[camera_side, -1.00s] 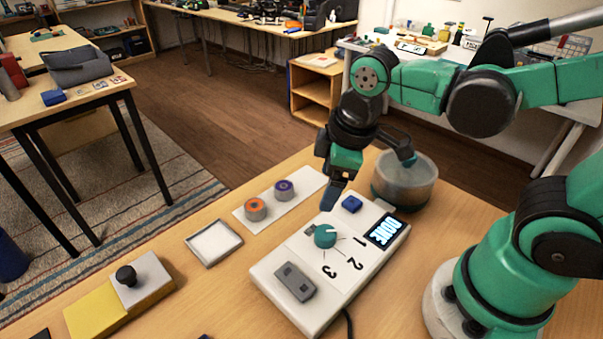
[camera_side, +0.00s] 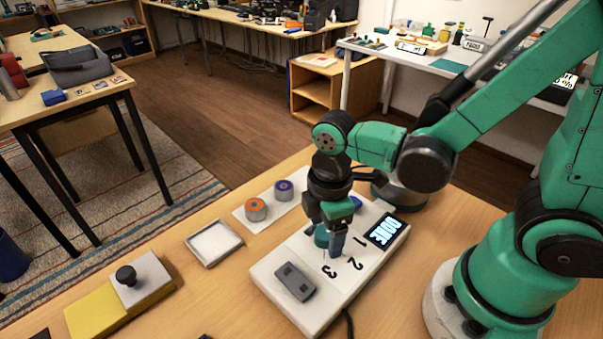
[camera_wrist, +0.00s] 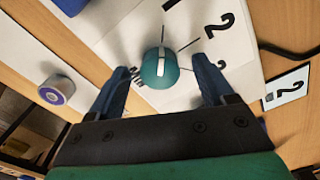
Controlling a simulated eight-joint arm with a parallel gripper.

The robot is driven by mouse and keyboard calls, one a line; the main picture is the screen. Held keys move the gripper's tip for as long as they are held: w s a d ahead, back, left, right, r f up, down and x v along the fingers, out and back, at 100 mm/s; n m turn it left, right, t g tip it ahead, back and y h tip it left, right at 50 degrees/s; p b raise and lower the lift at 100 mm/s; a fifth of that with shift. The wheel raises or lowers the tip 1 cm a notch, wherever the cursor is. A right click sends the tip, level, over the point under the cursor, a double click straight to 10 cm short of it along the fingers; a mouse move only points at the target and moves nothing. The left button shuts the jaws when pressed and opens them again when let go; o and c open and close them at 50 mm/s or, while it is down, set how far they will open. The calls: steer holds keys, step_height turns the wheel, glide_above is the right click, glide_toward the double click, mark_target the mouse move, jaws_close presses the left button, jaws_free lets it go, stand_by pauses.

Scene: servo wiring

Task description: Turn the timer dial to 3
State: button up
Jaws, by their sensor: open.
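The timer dial (camera_wrist: 160,69) is a teal knob with a white pointer line, on a pale control box (camera_side: 276,265). In the wrist view its pointer aims toward the line by the 1 (camera_wrist: 169,5). The 2 (camera_wrist: 220,25) is farther right, and the 3 (camera_side: 329,271) shows in the side view. My gripper (camera_wrist: 162,80) is open, with one finger on each side of the dial and visible gaps between. In the side view my gripper (camera_side: 334,246) points down over the box and hides part of the dial. Contact cannot be told.
The box carries a lit display (camera_side: 385,231) and a grey rocker switch (camera_side: 295,281). A strip with an orange-topped cylinder (camera_side: 256,209) and a purple-topped one (camera_side: 284,190) lies behind. A white tray (camera_side: 213,242) and a yellow block with black knob (camera_side: 126,276) stand left.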

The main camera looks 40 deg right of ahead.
jaws_close()
stand_by(0.3)
steer(key=shift+m, duration=0.3)
steer(key=m, duration=0.4)
steer(key=shift+m, duration=0.3)
steer(key=m, duration=0.4)
steer(key=shift+m, duration=0.3)
steer(key=m, duration=0.9)
steer(key=shift+m, duration=0.6)
